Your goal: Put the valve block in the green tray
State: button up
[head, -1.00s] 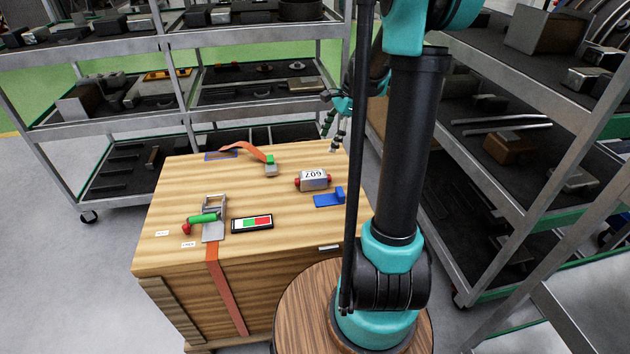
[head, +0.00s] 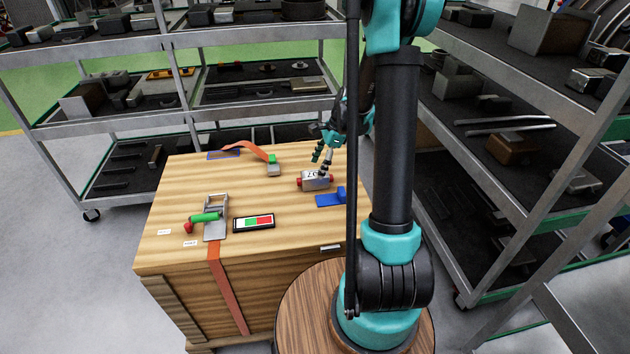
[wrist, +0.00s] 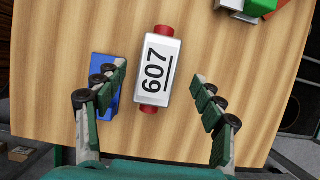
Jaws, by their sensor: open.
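A silver-grey block with red ends and a white "607" label (head: 315,182) lies on the wooden crate top; it matches a valve block, and it also shows in the wrist view (wrist: 156,70). My gripper (head: 322,158) is above the block, with its fingers pointing down. In the wrist view my open gripper (wrist: 161,75) has one finger on each side of the block, with gaps between. I cannot make out a green tray in either view.
Loaded shelves (head: 110,125) stand behind and at right.

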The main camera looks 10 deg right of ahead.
aim_at(315, 180)
jog(key=shift+d+x, duration=0.2)
jog(key=shift+x, duration=1.05)
jog(key=shift+d+x, duration=0.2)
jog(key=shift+x, duration=1.1)
jog(key=shift+s+f, duration=0.15)
grip_shut()
